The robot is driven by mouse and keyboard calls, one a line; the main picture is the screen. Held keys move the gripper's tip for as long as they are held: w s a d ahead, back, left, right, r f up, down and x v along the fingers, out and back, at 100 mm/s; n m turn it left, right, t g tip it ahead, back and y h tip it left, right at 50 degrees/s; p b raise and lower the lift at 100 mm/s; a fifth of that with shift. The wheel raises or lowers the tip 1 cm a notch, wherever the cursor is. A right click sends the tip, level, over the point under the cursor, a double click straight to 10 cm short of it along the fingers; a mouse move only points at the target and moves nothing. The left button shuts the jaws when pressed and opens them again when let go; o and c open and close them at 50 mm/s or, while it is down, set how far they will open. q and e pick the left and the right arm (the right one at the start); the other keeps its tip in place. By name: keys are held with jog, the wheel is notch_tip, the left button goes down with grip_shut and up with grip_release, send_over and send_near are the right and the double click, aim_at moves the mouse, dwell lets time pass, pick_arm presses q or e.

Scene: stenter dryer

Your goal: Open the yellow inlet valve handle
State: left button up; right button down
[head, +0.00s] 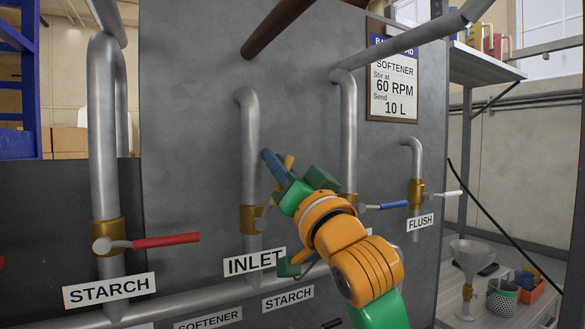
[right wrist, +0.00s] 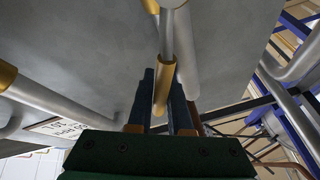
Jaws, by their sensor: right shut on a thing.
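The yellow inlet valve handle (head: 289,161) sits on the brass valve (head: 249,219) of the grey vertical pipe above the INLET label (head: 254,262). The handle points up and slightly right in the head view, and much of it is hidden behind my right gripper (head: 274,163). In the right wrist view the yellow handle (right wrist: 163,88) lies between the two dark blue fingers of the right gripper (right wrist: 163,100). The right gripper is shut on the handle. My left gripper is not in view.
A red handle (head: 165,241) on the STARCH valve is at the left. A blue handle (head: 385,206) and the white FLUSH handle (head: 440,194) are at the right, pointing sideways. A funnel (head: 469,262) and a perforated cup (head: 502,297) stand on a bench at far right.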

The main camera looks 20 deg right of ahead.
jog(key=shift+s+a+r+n+g+y+p, duration=0.15)
jog(key=shift+a+n+y, duration=0.2)
jog(key=shift+n, duration=0.3)
jog(key=shift+w+a+r+n+g+y+p, duration=0.1)
jog(key=shift+a+n+y, duration=0.3)
jog(key=shift+n, duration=0.3)
jog(key=shift+s+a+r+n+g+y+p, duration=0.1)
jog(key=shift+a+n+y+p, duration=0.1)
jog(key=shift+n+y, duration=0.35)
jog(key=shift+f, duration=0.1)
jog(key=c, duration=1)
grip_release()
jog(key=shift+a, duration=0.1)
jog(key=shift+o, duration=0.8)
jog(key=shift+w, duration=0.25)
jog(key=shift+f, duration=0.1)
